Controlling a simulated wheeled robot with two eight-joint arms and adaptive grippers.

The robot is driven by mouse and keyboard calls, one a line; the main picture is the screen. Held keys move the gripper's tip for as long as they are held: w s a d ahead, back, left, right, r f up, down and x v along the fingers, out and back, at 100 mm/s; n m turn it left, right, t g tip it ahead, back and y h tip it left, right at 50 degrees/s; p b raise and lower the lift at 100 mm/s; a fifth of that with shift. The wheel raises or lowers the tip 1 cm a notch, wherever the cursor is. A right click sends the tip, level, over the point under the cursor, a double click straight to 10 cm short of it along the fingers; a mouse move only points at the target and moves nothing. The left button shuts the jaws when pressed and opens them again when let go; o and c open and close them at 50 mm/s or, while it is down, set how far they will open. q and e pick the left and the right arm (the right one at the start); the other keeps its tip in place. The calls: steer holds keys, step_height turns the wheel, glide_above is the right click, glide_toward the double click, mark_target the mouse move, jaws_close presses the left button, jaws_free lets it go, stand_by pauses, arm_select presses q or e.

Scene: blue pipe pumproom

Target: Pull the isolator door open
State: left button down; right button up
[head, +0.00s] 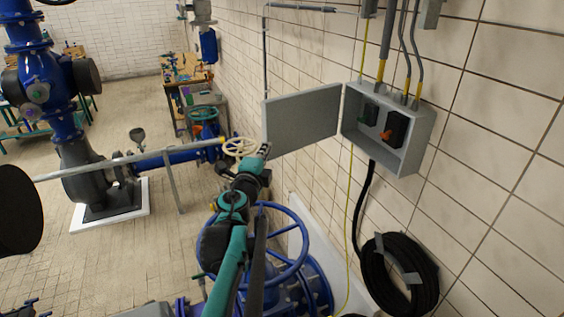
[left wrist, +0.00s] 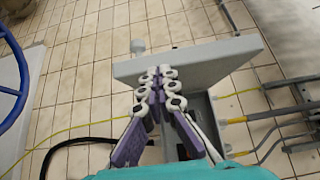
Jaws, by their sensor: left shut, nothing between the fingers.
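The isolator is a grey wall box (head: 411,148) on the tiled wall at the right of the head view. Its grey door (head: 303,119) stands wide open, swung out to the left, and the switches inside show. My left gripper (head: 265,150) is at the lower left corner of the door, at its free edge. In the left wrist view the shut, empty fingers (left wrist: 161,72) overlap the door (left wrist: 215,58); I cannot tell whether they touch it. The box (left wrist: 203,112) is partly hidden behind the fingers. My right gripper is not in view.
A black cable coil (head: 400,274) hangs on the wall below the box. Blue pipework (head: 50,85) fills the left, with open tiled floor between.

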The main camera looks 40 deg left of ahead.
arm_select(q)
steer(key=w+a+b, duration=0.2)
steer(key=a, duration=0.7)
steer(key=shift+w+a, duration=0.25)
steer(key=shift+a, duration=0.1)
steer(key=shift+d, duration=0.1)
